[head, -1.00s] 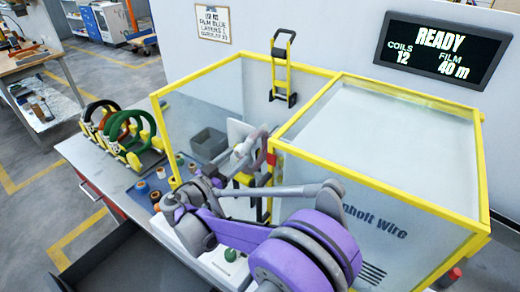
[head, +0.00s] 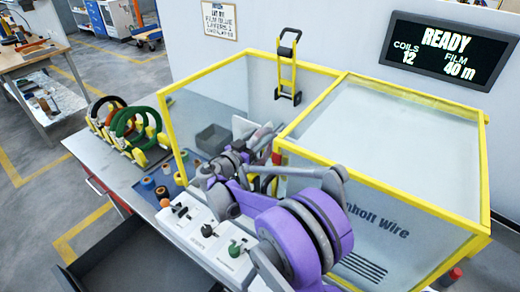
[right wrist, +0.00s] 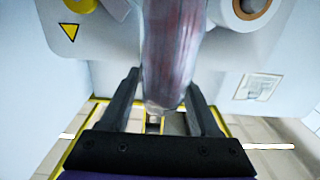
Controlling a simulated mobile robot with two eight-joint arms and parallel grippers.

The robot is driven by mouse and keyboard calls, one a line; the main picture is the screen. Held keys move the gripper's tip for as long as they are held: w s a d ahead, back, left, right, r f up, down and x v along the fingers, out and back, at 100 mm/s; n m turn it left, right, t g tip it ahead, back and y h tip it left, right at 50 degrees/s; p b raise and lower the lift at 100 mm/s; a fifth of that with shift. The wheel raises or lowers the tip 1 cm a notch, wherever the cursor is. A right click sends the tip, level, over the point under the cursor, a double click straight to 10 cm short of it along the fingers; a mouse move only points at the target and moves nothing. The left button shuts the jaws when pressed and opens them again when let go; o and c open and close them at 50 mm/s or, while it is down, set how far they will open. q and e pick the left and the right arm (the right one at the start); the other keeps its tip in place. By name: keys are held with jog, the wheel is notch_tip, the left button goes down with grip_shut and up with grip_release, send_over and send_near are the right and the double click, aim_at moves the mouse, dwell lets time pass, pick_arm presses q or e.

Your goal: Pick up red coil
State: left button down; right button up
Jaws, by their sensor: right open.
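A reddish coil wrapped in glossy clear film (right wrist: 172,50) fills the upper middle of the right wrist view, seen edge-on. My right gripper (right wrist: 163,90) is open, with one dark finger on each side of the coil's lower end. I cannot tell whether either finger touches it. In the head view my right gripper (head: 262,138) reaches into the yellow-framed machine (head: 375,82). My own arm hides most of that spot, and I cannot make out the coil there. My left gripper is not in view.
A rack on the bench's left end holds several coils, including a green coil (head: 118,126). A control panel with knobs (head: 205,238) lies beside my arm. The frame and clear panels bound the space. A white roll (right wrist: 243,12) sits near the coil.

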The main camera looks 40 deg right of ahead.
jog(key=shift+a, duration=0.1)
grip_shut()
dwell(1.2)
